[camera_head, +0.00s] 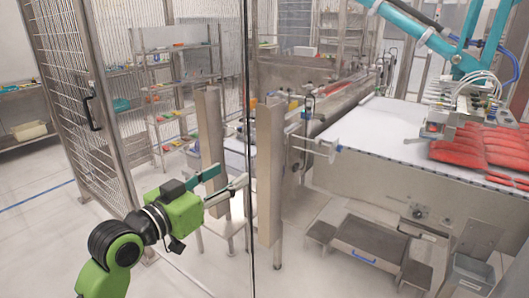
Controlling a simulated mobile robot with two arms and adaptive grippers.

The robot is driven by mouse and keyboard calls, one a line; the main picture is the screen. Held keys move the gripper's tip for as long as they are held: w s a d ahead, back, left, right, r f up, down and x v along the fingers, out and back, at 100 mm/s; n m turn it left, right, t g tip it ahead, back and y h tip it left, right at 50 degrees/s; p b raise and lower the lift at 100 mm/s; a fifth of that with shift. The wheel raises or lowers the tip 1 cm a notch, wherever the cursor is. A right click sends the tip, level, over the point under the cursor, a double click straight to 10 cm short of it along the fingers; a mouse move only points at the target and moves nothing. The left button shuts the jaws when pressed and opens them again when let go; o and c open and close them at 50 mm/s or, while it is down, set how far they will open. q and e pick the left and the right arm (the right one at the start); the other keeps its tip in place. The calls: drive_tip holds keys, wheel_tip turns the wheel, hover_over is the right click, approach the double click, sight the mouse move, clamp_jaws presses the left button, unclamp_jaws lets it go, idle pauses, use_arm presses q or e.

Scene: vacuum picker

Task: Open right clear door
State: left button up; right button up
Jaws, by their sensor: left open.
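A clear panel shows mainly by its thin dark vertical edge (248,95), running from the top to the bottom of the picture near the middle. Which side of this edge is the right clear door (252,225), I cannot tell for sure. Two upright beige bars stand beside the edge, the left bar (209,130) and the right bar (270,170). My left gripper (232,177) comes in from the left at lower centre, open and empty, fingers pointing right near the left bar and the edge. Contact is not clear. My right gripper is not in view.
A mesh gate with a black handle (92,112) stands at the left. Behind are shelves (165,95) with small coloured items. At the right are a white conveyor (375,125), red packs (485,148), a teal picker arm (425,35) and a grey bin (468,276). Floor is clear at lower centre.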

use_arm(q)
wheel_tip(320, 180, up, 2)
drive_tip(key=s, duration=0.1)
drive_tip(key=p, duration=0.2)
approach(263, 149)
drive_tip(key=x, duration=0.3)
drive_tip(key=shift+m+h, duration=0.3)
drive_tip(key=shift+h, duration=0.1)
drive_tip(key=p+x, duration=0.1)
drive_tip(key=x, duration=0.5)
drive_tip(key=shift+w, duration=0.2)
drive_tip(key=shift+w+d+f, duration=0.1)
drive_tip(key=shift+w+d, duration=0.25)
drive_tip(key=shift+w, duration=0.15)
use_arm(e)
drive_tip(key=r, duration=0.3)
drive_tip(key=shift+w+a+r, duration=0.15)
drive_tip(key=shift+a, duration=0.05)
use_arm(q)
drive_tip(key=shift+c, duration=0.4)
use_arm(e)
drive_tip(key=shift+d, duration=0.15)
use_arm(q)
clamp_jaws()
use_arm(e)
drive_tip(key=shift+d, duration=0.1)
